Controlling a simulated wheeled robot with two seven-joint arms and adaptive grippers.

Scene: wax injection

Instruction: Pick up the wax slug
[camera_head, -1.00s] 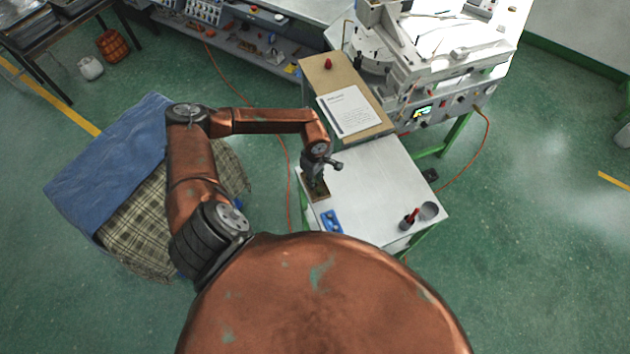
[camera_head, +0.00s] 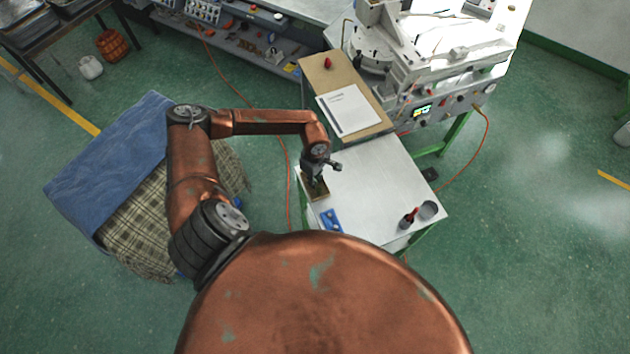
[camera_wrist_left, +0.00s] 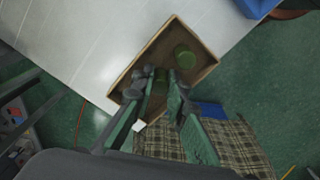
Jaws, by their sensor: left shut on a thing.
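A shallow brown tray (camera_wrist_left: 205,72) sits at the edge of the white table; it also shows in the head view (camera_head: 322,196). A green wax slug (camera_wrist_left: 185,57) stands in the tray, apart from my fingers. My left gripper (camera_wrist_left: 159,84) reaches down into the tray and is shut on a second green wax slug (camera_wrist_left: 160,88), which is partly hidden between the fingers. In the head view my left gripper (camera_head: 314,184) is over the tray and hides most of its inside. My right gripper is not in view.
A blue item (camera_head: 330,221) lies just in front of the tray. A grey cup (camera_head: 428,210) and a red-handled tool (camera_head: 408,218) stand at the table's right front. The table's middle is clear.

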